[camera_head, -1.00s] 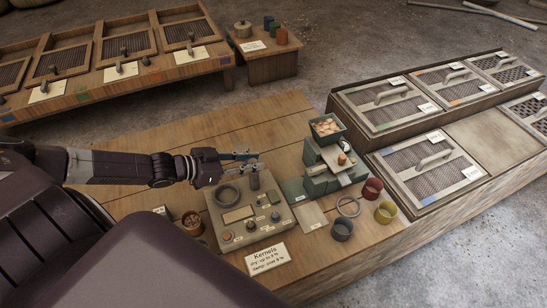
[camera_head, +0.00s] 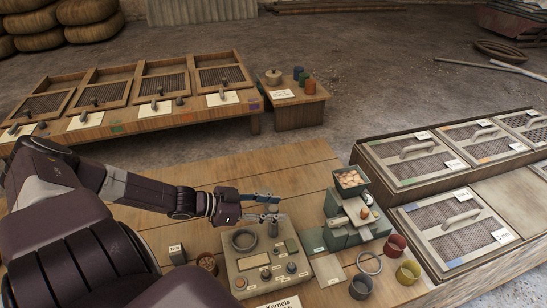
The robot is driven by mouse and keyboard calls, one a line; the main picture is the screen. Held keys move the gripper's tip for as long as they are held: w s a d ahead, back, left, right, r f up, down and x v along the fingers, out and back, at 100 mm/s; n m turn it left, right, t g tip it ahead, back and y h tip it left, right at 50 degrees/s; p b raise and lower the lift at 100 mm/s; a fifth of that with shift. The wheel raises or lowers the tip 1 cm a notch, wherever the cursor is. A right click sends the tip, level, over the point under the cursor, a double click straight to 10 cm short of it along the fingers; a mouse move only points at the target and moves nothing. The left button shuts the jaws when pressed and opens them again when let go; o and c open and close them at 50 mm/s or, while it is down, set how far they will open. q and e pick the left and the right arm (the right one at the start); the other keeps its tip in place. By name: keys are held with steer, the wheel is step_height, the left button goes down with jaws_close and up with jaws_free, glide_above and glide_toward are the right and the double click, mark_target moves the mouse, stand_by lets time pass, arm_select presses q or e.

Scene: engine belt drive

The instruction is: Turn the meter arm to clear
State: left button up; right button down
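The meter (camera_head: 231,268) is a grey-beige box with knobs, a small plate and a dark ring (camera_head: 243,240) on its top. A short dark upright post (camera_head: 273,230) stands at its back right; I cannot tell whether it is the meter arm. My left gripper (camera_head: 274,207) is just above and behind the post, its two fingers spread apart, pointing right. I see nothing clearly held between them, and cannot tell whether a finger touches the post. My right gripper is not in view.
Right of the meter stand a green stepped device (camera_head: 343,238) with a tray of kernels (camera_head: 350,178), a metal ring (camera_head: 369,263) and several coloured cups (camera_head: 396,246). A bowl (camera_head: 207,263) is left. Meshed bins (camera_head: 455,228) stand at right. The table's back is clear.

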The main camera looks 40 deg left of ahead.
arm_select(q)
steer(key=shift+s+a, duration=0.25)
steer(key=shift+s, duration=0.15)
steer(key=v, duration=1.1)
steer(key=shift+r, duration=0.25)
